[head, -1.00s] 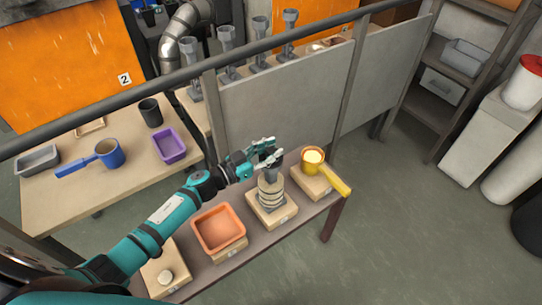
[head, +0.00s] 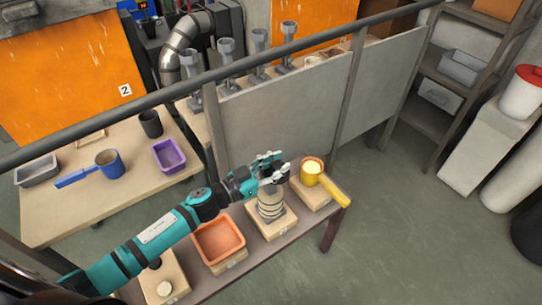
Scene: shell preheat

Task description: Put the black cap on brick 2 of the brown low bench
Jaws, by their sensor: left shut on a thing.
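My left gripper (head: 271,165) is over the brown low bench (head: 208,285), shut at the top of a grey banded piece (head: 270,203). The fingers hide the top of this piece. It is upright, on or just above a pale brick (head: 286,226); I cannot tell if it touches. A small dark round thing (head: 155,263), possibly the black cap, shows beside a cream disc (head: 164,289) on the nearest brick (head: 178,272), partly by my arm. The brick numbers are too small to read. My right gripper is not in view.
An orange tray (head: 220,240) and a yellow ladle (head: 325,180) stand on other bricks of the bench. A dark rail (head: 150,101) and grey panels (head: 280,115) stand behind. A table at left holds a blue pan (head: 108,163) and a purple tray (head: 169,156).

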